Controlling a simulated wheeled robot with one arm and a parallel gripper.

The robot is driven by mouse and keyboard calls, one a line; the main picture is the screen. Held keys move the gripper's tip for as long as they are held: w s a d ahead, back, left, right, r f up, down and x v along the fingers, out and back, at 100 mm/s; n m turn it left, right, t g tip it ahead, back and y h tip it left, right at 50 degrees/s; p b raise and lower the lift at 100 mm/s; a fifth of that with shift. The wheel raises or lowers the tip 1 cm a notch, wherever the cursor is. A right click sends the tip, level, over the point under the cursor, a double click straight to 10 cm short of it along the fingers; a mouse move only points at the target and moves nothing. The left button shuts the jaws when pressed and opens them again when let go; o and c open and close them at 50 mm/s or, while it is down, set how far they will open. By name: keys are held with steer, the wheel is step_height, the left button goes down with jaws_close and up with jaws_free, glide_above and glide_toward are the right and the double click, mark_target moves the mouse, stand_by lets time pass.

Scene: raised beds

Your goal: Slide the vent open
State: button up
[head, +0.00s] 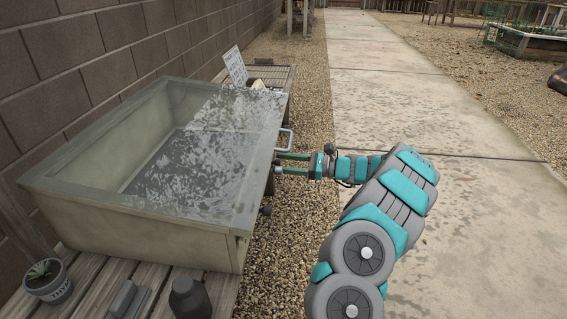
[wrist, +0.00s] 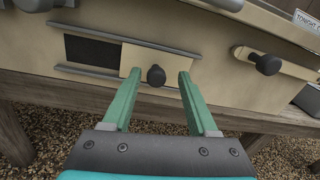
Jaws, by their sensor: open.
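The vent is a pale sliding plate (wrist: 132,62) between two grey metal rails on the front wall of the cold frame, seen in the wrist view. A dark opening (wrist: 92,50) shows left of the plate. A round black knob (wrist: 155,75) stands out from the plate. My gripper (wrist: 157,90) is open, with one green finger on each side of the knob; I cannot tell whether either touches it. In the head view my gripper (head: 279,163) reaches the right side of the glass-topped cold frame (head: 95,222), where the vent is hidden from sight.
Another black knob (wrist: 268,64) sits on a bar to the right of the vent. A metal handle (head: 288,141) sticks out at the lid's edge. A plant pot (head: 48,288) and a dark bottle (head: 190,298) stand on the wooden bench.

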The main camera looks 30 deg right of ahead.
steer(key=v, duration=0.7)
steer(key=shift+s+d, duration=0.2)
steer(key=shift+d, duration=0.1)
stand_by(0.8)
